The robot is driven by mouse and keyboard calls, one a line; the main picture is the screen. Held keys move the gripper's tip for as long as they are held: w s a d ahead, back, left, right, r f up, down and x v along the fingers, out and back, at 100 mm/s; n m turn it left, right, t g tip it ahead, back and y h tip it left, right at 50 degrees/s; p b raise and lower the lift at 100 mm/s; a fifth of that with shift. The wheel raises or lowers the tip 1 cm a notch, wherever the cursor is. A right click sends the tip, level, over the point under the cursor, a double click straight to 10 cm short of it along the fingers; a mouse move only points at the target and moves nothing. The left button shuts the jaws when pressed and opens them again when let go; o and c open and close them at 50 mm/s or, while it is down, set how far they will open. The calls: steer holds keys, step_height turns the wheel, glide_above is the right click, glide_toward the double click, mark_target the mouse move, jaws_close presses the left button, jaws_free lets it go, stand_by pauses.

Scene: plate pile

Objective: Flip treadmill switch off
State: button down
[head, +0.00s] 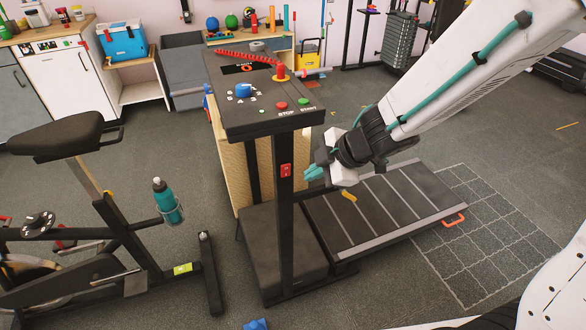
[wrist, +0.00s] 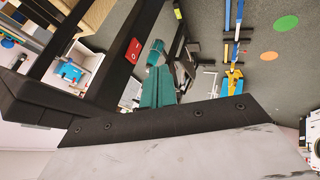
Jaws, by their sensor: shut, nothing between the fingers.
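The treadmill stands in the middle of the head view, with its dark console (head: 240,120) on top of a black post (head: 284,225). A small red switch (head: 286,170) is on the post, below the console. In the wrist view the red switch (wrist: 133,50) shows on the dark post, just left of the fingertips. My gripper (head: 311,173) has teal fingers and is shut and empty. It is a short way right of the switch in the head view, seemingly apart from it. The fingers also show in the wrist view (wrist: 156,72). The switch's lever position is too small to tell.
The console carries a blue knob (head: 243,90), a red button (head: 282,105) and a green button (head: 304,101). The treadmill deck (head: 385,205) lies below my gripper. An exercise bike (head: 68,137) with a teal bottle (head: 167,203) stands at the left.

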mark_target(283, 168)
steer(key=shift+w+a+f, duration=0.7)
steer(key=shift+w, duration=0.3)
steer(key=shift+w+a+f, duration=0.7)
steer(key=shift+w+f, duration=0.05)
steer(key=shift+w, duration=0.25)
steer(key=shift+w+a+f, duration=0.7)
steer(key=shift+w, duration=0.3)
steer(key=shift+w+a+r, duration=0.1)
steer(key=shift+w+r, duration=0.05)
steer(key=shift+w, duration=0.15)
steer(key=shift+r, duration=0.8)
